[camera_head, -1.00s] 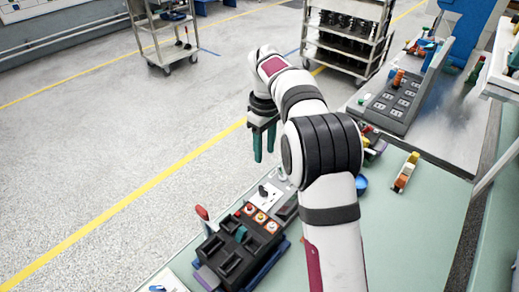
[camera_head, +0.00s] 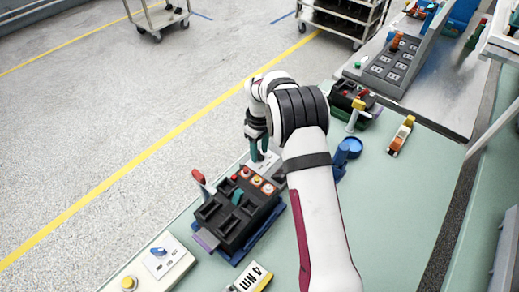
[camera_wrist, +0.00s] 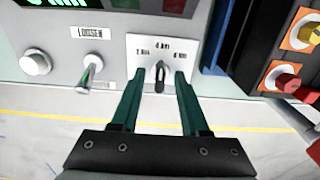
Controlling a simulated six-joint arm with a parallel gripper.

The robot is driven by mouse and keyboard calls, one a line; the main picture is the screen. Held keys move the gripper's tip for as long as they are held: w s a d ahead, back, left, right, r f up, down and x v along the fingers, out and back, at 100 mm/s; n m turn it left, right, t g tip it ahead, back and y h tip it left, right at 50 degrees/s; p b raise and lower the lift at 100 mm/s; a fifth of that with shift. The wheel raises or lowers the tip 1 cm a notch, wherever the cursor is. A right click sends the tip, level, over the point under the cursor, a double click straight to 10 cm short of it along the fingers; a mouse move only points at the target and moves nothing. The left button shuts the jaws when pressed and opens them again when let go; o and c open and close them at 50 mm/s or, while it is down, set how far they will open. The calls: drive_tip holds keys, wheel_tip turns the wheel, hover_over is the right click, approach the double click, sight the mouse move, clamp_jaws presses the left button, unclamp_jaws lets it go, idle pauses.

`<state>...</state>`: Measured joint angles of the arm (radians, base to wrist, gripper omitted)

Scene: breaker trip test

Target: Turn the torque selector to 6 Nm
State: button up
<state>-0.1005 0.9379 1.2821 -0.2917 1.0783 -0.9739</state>
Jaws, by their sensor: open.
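The torque selector (camera_wrist: 160,80) is a small dark knob on a white plate (camera_wrist: 142,41) in the wrist view. Its narrow end points up, toward the top label, which seems to read 4 Nm; the small side labels are hard to read. My gripper (camera_wrist: 155,76) is open, with its green fingers reaching toward the plate, one on each side of the knob. I see clear gaps between the fingers and the knob. In the head view my gripper (camera_head: 260,154) points down at the panel behind the black breaker block, and the knob is hidden there.
Left of the selector are a lever (camera_wrist: 91,70) under a LOOSEN label and a round knob (camera_wrist: 36,63). Red and yellow buttons (camera_wrist: 282,82) stand close on the right. The breaker block (camera_head: 235,215) is near my arm. A 4 Nm card (camera_head: 252,279) lies in front.

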clamp_jaws()
drive_tip(key=shift+m, duration=0.3)
drive_tip(key=m, duration=0.4)
drive_tip(key=shift+m, duration=2.1)
unclamp_jaws()
drive_tip(key=shift+r, duration=0.15)
